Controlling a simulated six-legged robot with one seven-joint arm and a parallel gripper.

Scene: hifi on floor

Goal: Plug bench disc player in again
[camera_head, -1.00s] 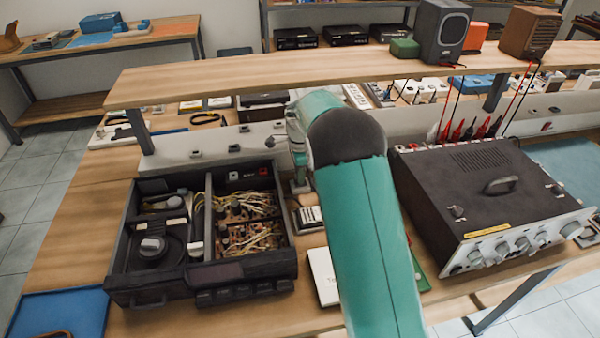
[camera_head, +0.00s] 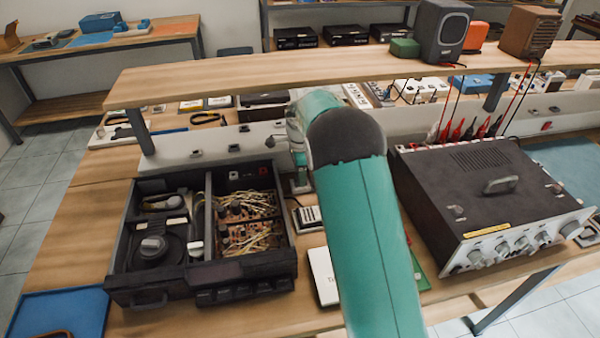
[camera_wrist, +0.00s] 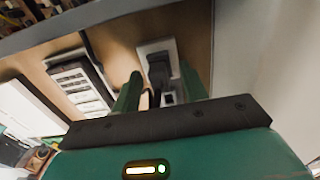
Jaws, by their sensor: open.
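The disc player (camera_head: 245,270) is a black, open-topped box at the left of the bench in the head view, with a disc mechanism and wired boards inside. My gripper (camera_wrist: 159,73) is open, its two green fingers pointing down toward the bench top in the wrist view. A dark plug-like piece (camera_wrist: 158,66) shows between the fingers, with a pale block (camera_wrist: 150,47) around or behind it. I cannot tell if the fingers touch it, or whether it sits in a socket. In the head view my arm hides most of this spot, right of the player's back corner.
A pale trunking (camera_head: 220,150) with sockets runs along the back, under a wooden shelf (camera_head: 220,80). A large dark instrument (camera_head: 470,190) stands at the right. A small keyed device (camera_head: 308,217) and a white booklet (camera_head: 322,275) lie between it and the player.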

